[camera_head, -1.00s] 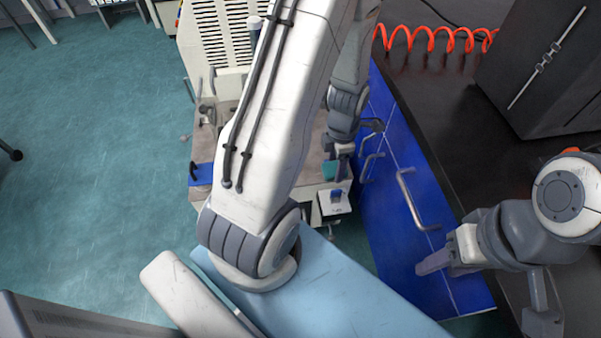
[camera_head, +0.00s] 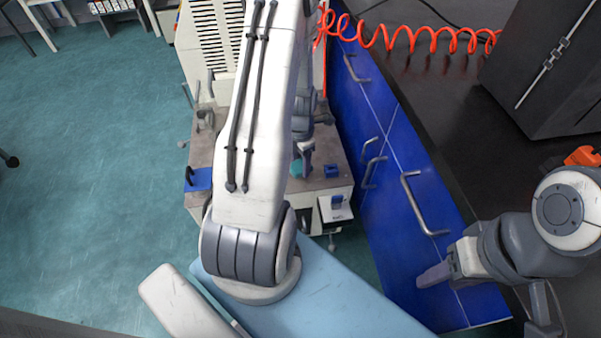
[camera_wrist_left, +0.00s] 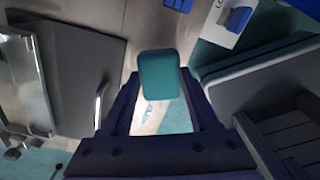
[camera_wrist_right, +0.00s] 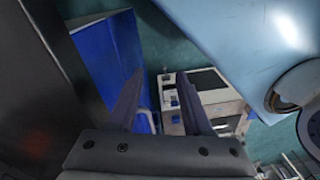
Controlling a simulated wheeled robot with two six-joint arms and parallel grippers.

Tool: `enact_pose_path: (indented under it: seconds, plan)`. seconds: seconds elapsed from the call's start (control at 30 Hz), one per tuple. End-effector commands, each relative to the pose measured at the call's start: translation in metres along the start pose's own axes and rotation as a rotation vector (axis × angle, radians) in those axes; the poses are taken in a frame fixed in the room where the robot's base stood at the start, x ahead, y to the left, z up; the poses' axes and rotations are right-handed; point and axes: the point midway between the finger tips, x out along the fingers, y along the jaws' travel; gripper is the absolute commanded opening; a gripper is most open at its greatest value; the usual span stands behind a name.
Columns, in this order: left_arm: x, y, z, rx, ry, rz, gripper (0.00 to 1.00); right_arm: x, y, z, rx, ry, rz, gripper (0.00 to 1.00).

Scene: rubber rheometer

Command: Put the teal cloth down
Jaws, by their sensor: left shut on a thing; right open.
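The teal cloth (camera_wrist_left: 158,75) is a small rounded pad held between the fingertips of my left gripper (camera_wrist_left: 160,85), which is shut on it. In the head view the cloth (camera_head: 297,169) shows as a small teal patch just below my left gripper (camera_head: 302,160), over the wooden-coloured bench top (camera_head: 318,183) of the machine. I cannot tell whether the cloth touches the top. My left arm hides much of the bench. My right gripper (camera_head: 435,274) is open and empty beside the blue cabinet; its spread fingers show in the right wrist view (camera_wrist_right: 158,88).
A small blue block (camera_head: 332,171) is on the bench right of the cloth. A blue item (camera_head: 198,180) lies at the bench's left edge, and a white piece with blue on it (camera_head: 335,209) is at the front. Blue cabinets (camera_head: 400,200) with handles stand close on the right.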

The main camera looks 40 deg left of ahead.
Motion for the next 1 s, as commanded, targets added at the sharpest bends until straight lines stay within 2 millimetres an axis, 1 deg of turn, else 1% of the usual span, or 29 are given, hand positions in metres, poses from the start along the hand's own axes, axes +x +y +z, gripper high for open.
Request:
enact_pose_path:
  seconds: [0.13,0.3,0.33,0.57,0.73,0.77,0.8,0.83,1.0]
  plan:
    - [0.012,0.001,-0.001,0.001,0.002,-0.003,0.09,0.005,0.0,0.0,0.0,0.0,0.0,0.5]
    - [0.038,0.001,-0.001,0.001,0.003,-0.003,0.09,0.016,0.001,0.001,0.0,0.0,0.0,0.5]
    - [0.041,0.001,-0.001,0.001,0.003,-0.003,0.09,0.017,0.001,0.001,0.0,0.0,0.0,0.5]
    - [0.041,0.001,0.0,0.001,0.0,0.0,0.09,0.015,0.001,0.001,0.0,0.0,0.0,0.5]
    - [0.045,0.001,0.0,0.001,0.001,-0.001,0.09,0.017,0.001,0.001,0.0,0.0,0.0,0.5]
    - [0.044,0.001,0.0,0.001,0.0,0.0,0.72,0.017,0.001,0.001,0.0,0.0,0.0,0.5]
    - [0.044,0.001,0.0,0.001,0.0,0.0,0.88,0.016,0.001,0.001,0.0,0.0,0.0,0.5]
    - [0.044,0.001,0.0,0.001,0.0,0.0,0.91,0.016,0.001,0.001,0.0,0.0,0.0,0.5]
    - [0.044,0.001,0.0,0.001,0.0,0.0,0.91,0.016,0.001,0.001,0.0,0.0,0.0,0.5]
